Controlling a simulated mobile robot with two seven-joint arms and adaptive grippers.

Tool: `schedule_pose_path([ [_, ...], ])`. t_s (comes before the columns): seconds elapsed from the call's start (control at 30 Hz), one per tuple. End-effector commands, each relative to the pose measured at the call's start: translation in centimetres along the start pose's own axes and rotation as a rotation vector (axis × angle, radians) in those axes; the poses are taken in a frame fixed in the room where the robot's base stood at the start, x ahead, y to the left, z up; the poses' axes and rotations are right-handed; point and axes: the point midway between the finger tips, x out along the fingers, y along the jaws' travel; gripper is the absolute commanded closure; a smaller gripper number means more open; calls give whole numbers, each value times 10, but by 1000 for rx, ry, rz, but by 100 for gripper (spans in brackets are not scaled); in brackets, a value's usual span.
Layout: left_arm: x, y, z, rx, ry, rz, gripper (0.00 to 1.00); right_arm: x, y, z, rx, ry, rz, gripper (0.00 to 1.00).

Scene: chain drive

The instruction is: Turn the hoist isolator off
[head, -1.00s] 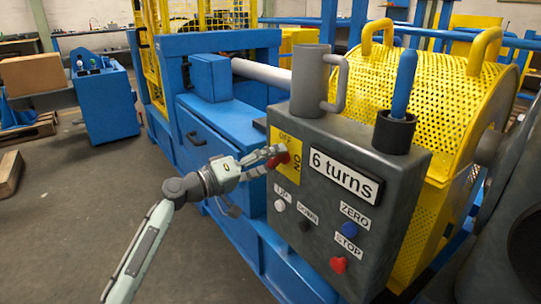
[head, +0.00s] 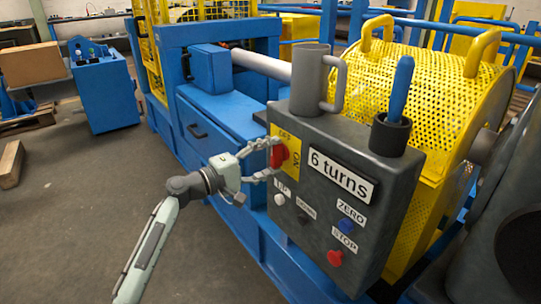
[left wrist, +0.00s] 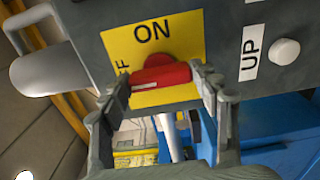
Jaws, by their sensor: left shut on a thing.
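The hoist isolator is a red handle (head: 279,156) on a yellow plate (head: 291,137) marked OFF and ON, on the left of the grey control box (head: 320,220). My left gripper (head: 268,160) reaches it from the left and is shut on it. In the left wrist view the red handle (left wrist: 160,77) lies across the picture between the fingers, one at each end. Its white-marked end points left, towards the OFF label, which the left finger partly hides. The ON label (left wrist: 153,31) is clear above it. My right gripper is not in view.
Below the isolator are a white UP button (head: 279,199), a dark DOWN button (head: 303,218), a blue ZERO button (head: 346,226) and a red STOP button (head: 335,258). A grey mug (head: 309,80) and a cup with a blue handle (head: 391,133) stand on the box.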

Motion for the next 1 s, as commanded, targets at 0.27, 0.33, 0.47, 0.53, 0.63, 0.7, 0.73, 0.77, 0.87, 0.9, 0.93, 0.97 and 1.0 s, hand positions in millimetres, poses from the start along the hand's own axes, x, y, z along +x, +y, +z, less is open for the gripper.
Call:
schedule_pose_path([
  [0.27, 0, -1, 0, -10, -1, -1, 67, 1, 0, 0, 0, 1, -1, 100],
  [0.33, 0, -1, 0, -10, -1, -1, 67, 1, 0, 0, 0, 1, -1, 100],
  [0.47, 0, -1, 0, -10, -1, 0, 28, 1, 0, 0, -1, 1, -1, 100],
  [0.53, 0, -1, 0, -9, -1, 0, 20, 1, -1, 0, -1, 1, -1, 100],
  [0.63, 0, -1, 0, -8, 0, 0, 17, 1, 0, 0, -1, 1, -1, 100],
  [0.7, 0, 0, 0, -7, 0, 0, 17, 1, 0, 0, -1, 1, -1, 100],
  [0.73, 0, 0, 0, -7, 0, 0, 17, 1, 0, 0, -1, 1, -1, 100],
  [0.77, 0, 0, 0, -7, 0, 0, 17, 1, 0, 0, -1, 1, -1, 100],
  [0.87, -1, 0, 0, -6, 0, 0, 17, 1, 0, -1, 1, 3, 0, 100],
  [0.9, -3, 0, 0, -6, 1, 0, 17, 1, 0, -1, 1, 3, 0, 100],
  [0.93, -5, 0, 0, -6, 1, 0, 17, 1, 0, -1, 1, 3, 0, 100],
  [0.97, -8, -1, -1, -6, 2, 0, 17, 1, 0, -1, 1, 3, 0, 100],
  [1.0, -13, -1, -1, -6, 2, -1, 17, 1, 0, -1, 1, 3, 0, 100],
])
